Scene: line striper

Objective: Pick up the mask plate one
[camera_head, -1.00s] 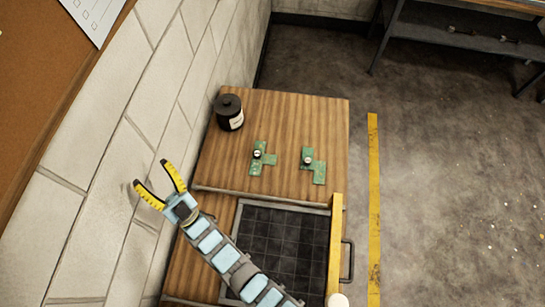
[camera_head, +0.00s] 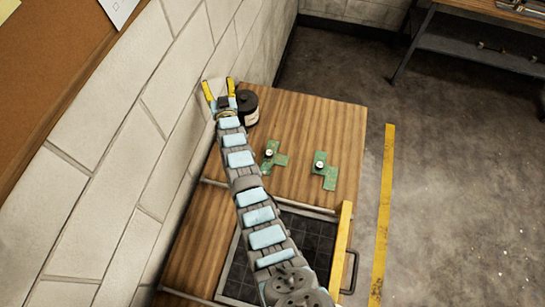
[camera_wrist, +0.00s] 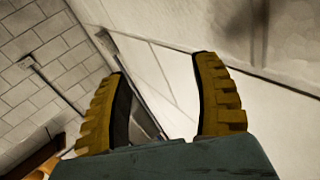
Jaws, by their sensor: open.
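Two green plates with a knob on each lie on the wooden table top. The left green plate (camera_head: 275,161) and the right green plate (camera_head: 326,175) look alike in the head view, and I cannot tell which is mask plate one. My gripper (camera_head: 218,88) is open and empty, raised near the block wall, up and left of both plates. In the wrist view my gripper (camera_wrist: 160,100) shows two yellow ridged fingers spread apart, with only walls between them. Neither plate shows in the wrist view.
A dark jar (camera_head: 246,106) with a pale label stands on the table's back left, just beside my gripper in the picture. A dark gridded tray (camera_head: 306,234) lies nearer, with a yellow bar (camera_head: 341,246) along its right side. The table top (camera_head: 320,120) behind the plates is clear.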

